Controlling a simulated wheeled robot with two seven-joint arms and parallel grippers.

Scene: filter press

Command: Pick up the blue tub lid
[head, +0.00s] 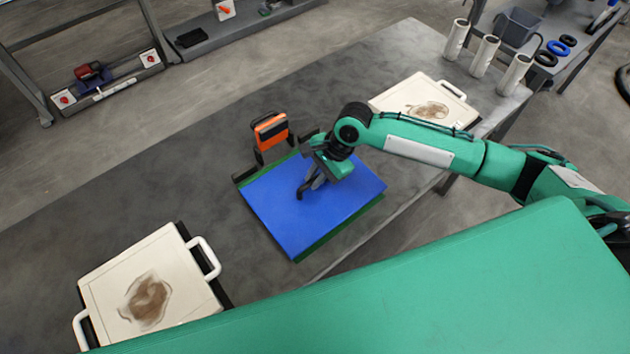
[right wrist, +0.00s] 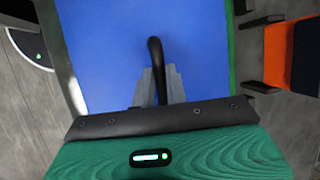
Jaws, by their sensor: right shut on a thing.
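The blue tub lid (head: 335,209) is a flat blue panel at the middle of the table in the head view, with green showing along its edges. It fills much of the right wrist view (right wrist: 110,50). A black curved handle (right wrist: 155,60) rises from it. My right gripper (head: 306,188) is over the lid, shut on that handle; its grey fingers (right wrist: 158,88) sit on both sides of it in the right wrist view. Whether the lid is lifted clear of the green below it, I cannot tell. My left gripper is not in view.
An orange and black device (head: 270,131) stands just behind the lid. Cream plates with brown stains lie at front left (head: 140,290) and back right (head: 424,95). Several white cylinders (head: 485,56) stand at the table's far right end. The grey table (head: 150,170) is clear to the left.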

